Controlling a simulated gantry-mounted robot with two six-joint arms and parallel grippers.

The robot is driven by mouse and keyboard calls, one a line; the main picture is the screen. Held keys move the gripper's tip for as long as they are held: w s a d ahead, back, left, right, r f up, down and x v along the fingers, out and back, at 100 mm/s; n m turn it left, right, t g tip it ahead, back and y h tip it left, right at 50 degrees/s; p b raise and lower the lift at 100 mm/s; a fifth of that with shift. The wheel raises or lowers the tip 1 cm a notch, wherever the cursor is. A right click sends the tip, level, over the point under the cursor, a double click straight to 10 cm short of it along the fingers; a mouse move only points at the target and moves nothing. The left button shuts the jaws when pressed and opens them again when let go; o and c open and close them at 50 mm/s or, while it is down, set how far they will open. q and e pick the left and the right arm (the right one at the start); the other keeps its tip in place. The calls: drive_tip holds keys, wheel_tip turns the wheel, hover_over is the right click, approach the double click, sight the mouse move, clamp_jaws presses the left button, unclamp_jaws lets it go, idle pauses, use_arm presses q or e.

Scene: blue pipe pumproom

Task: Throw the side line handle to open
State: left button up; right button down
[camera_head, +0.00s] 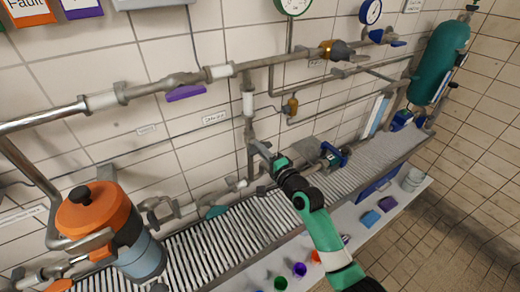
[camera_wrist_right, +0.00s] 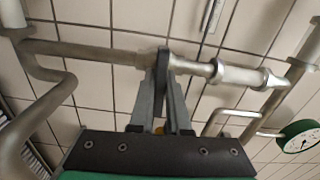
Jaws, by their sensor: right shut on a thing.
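My right gripper (camera_head: 263,152) reaches up from the lower right to a grey pipe (camera_head: 250,130) that drops down the tiled wall. In the right wrist view, its two grey fingers (camera_wrist_right: 162,98) are shut on a thin dark grey lever (camera_wrist_right: 162,65), which I take as the side line handle. The lever stands across a grey pipe (camera_wrist_right: 105,52) at a valve fitting. In the head view the lever is mostly hidden by the fingers, so its exact angle cannot be told. My left gripper is not in view.
A purple handle (camera_head: 185,92) sits on the upper pipe, a teal one (camera_head: 216,211) on the lower pipe. A blue valve (camera_head: 335,156) is right of my gripper. An orange-topped canister (camera_head: 95,215) stands at the left. A ribbed grating (camera_head: 215,250) runs below.

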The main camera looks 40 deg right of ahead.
drive_tip(key=n+b, duration=0.1)
drive_tip(key=n, duration=0.3)
drive_tip(key=shift+n, duration=0.4)
drive_tip(key=n+b, duration=0.1)
drive_tip(key=n, duration=0.3)
drive_tip(key=n+b, duration=0.1)
drive_tip(key=n, duration=0.4)
drive_tip(key=shift+b, duration=0.4)
drive_tip(key=shift+n+b, duration=0.5)
drive_tip(key=shift+n, duration=1.3)
drive_tip(key=c, duration=0.9)
unclamp_jaws()
